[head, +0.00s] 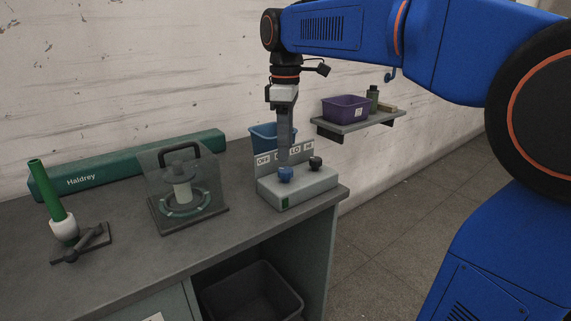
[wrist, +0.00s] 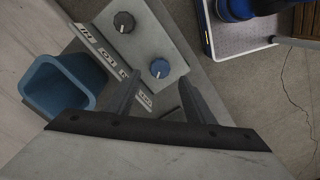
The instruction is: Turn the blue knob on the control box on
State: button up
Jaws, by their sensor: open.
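The control box (head: 300,188) is a pale box near the right end of the bench, with a labelled plate behind its two knobs. The blue knob (head: 286,173) is on its left part and the black knob (head: 315,162) on its right. My gripper (head: 284,160) points down just above the blue knob. In the wrist view my open gripper (wrist: 160,80) has its fingers spread, with the blue knob (wrist: 160,68) showing between and just beyond the tips. Contact cannot be told. The blue knob has a small pale mark; its exact setting is unclear.
A blue bin (head: 264,134) stands behind the box. A wall shelf (head: 358,124) holds a purple bin (head: 345,107). The bench front between is bare.

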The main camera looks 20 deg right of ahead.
aim_at(286, 169)
jog(key=shift+f, duration=2.95)
jog(key=c, duration=1.1)
